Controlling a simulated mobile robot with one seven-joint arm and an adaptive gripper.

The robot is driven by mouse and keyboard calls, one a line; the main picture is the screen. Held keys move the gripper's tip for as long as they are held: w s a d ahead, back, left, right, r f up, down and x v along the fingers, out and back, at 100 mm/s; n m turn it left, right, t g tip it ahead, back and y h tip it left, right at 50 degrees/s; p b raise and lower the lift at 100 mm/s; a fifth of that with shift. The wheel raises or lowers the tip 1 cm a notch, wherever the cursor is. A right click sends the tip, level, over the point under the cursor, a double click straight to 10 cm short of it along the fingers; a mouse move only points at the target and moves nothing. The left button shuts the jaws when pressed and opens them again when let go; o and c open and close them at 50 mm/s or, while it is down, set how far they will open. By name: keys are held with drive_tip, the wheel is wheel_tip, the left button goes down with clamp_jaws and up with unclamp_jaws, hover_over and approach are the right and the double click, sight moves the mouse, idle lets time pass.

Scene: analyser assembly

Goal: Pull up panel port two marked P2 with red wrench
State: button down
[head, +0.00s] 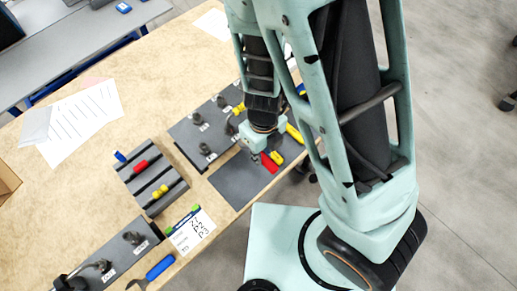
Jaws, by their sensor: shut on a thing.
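My gripper (257,157) points down above a dark grey mat near the table's front edge. It is shut at the red wrench (269,163), whose red handle shows just to its right; the grip itself is small and partly hidden. A dark panel (185,133) with several labelled ports and knobs lies to the left of my gripper. Its labels are too small to read, so I cannot tell which is P2. My arm hides the panel's far right part.
Yellow-handled tools (294,133) lie right of my gripper. A grey rack (133,183) holds blue, red and yellow pieces. A clipboard (192,230), a blue-handled wrench (158,268) and another knobbed panel (112,262) lie nearer the lower left. Papers (80,122) lie on clear table.

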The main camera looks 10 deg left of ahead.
wheel_tip(320, 180, up, 3)
drive_tip(key=shift+f+p, duration=0.1)
drive_tip(key=shift+p, duration=0.85)
drive_tip(key=shift+a+r+b, duration=0.1)
drive_tip(key=shift+r+b, duration=0.15)
drive_tip(key=shift+b, duration=0.05)
drive_tip(key=shift+r, duration=1.75)
